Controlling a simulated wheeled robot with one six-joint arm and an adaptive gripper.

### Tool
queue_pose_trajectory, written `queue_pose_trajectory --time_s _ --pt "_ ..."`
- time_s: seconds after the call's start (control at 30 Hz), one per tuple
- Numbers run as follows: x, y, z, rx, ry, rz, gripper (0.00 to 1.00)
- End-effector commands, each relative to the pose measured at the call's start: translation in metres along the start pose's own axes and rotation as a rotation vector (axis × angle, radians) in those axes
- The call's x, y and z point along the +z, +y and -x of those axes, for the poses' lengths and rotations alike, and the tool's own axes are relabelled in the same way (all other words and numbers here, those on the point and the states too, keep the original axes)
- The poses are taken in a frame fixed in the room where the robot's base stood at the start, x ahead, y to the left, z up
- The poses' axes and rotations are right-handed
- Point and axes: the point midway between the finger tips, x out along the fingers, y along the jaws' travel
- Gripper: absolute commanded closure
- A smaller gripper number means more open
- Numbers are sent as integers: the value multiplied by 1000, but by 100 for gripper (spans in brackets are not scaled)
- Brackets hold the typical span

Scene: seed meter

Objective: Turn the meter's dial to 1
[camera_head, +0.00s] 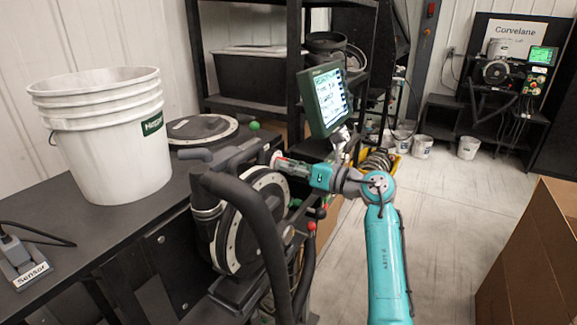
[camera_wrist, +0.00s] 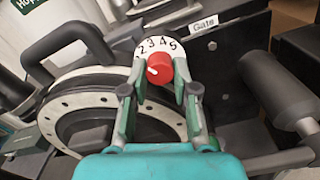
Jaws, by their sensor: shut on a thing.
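The meter's dial is a round red knob (camera_wrist: 160,68) on a white number plate (camera_wrist: 152,46) in the wrist view. The figures 2, 3, 4 and 5 show above the knob; no 1 is visible, and the plate's left side is partly covered by a finger. A small pale mark on the knob is on its left part; I cannot tell exactly which figure it points at. My gripper (camera_wrist: 160,82) is shut on the knob, one finger on each side. In the head view my gripper (camera_head: 285,164) reaches the meter (camera_head: 241,235) from the right, and the knob is mostly hidden.
A "Gate" label (camera_wrist: 204,24) is beside the dial. Black handles (camera_wrist: 66,42) and a dark cylinder (camera_wrist: 283,85) flank it. A white bucket (camera_head: 112,150) stands on the bench at left. A screen (camera_head: 326,98) rises behind my gripper. A cardboard box (camera_head: 535,255) is at right.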

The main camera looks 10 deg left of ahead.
Motion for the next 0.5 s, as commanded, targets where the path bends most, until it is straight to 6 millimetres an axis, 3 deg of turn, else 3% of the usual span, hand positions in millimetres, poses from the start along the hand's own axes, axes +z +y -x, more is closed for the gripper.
queue_pose_trajectory --time_s 0.13,0.17,0.27,0.5 --pt "0 -1 0 -1 0 -1 100" --pt "0 -1 0 -1 0 -1 69" --pt "0 0 0 -1 0 -1 46" --pt "0 0 0 -1 0 -1 46"
